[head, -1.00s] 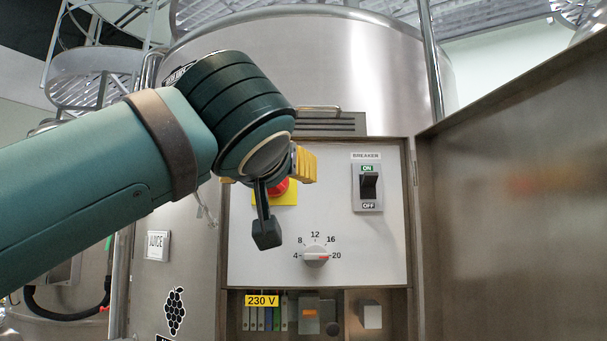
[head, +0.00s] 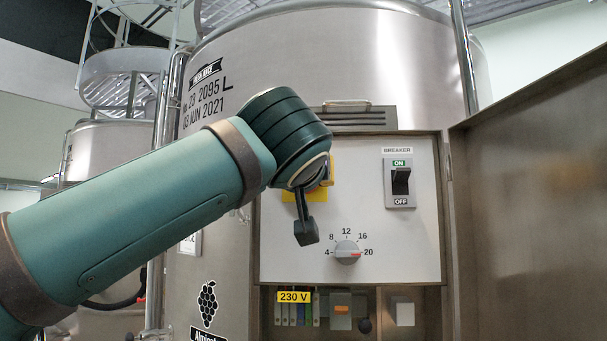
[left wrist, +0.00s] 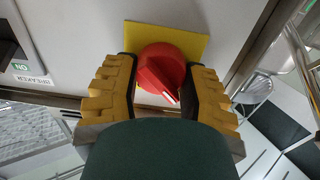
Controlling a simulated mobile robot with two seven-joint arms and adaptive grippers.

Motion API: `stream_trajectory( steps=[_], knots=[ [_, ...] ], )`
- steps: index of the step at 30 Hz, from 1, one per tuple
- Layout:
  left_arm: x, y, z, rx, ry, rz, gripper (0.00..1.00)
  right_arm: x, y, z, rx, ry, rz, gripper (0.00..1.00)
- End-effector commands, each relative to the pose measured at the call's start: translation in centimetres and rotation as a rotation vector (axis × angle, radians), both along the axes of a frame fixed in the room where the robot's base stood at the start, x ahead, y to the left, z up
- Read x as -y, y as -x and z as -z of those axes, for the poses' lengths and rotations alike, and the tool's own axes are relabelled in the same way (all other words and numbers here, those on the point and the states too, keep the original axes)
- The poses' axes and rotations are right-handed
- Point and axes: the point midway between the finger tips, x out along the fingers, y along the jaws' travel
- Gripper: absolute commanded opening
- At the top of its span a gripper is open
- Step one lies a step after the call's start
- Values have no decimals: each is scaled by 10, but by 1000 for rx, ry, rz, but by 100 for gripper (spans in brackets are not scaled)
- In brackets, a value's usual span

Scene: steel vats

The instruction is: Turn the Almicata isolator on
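The isolator is a red rotary knob (left wrist: 162,70) on a yellow plate (left wrist: 197,44), fixed to the light panel. A white mark on the knob points toward the lower right in the left wrist view. My left gripper (left wrist: 162,82) has one yellow finger on either side of the knob. The fingers stand apart, close to the knob's sides; firm contact is not visible. In the head view the yellow plate (head: 318,190) shows behind my left gripper (head: 322,183), which mostly hides the knob. The vat has a grape logo and a partly cut-off name below it. My right gripper is not in view.
The panel carries a breaker switch (head: 400,180) and a grey dial (head: 347,252) right of my gripper. Below are a 230 V label (head: 294,297) and small modules. The cabinet door (head: 530,200) stands open on the right. A vent with a handle is above.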

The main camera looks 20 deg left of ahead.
Motion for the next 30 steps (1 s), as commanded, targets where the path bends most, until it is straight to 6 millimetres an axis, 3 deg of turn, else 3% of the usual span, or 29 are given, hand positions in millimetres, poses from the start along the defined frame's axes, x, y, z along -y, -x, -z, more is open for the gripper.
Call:
stream_trajectory(
  steps=[14, 30],
  knots=[
    [0, 0, -2, -14, -76, -1, 9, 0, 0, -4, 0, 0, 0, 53],
    [1, 0, -2, -110, -527, -2, 9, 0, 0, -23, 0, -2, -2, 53]
  ],
)
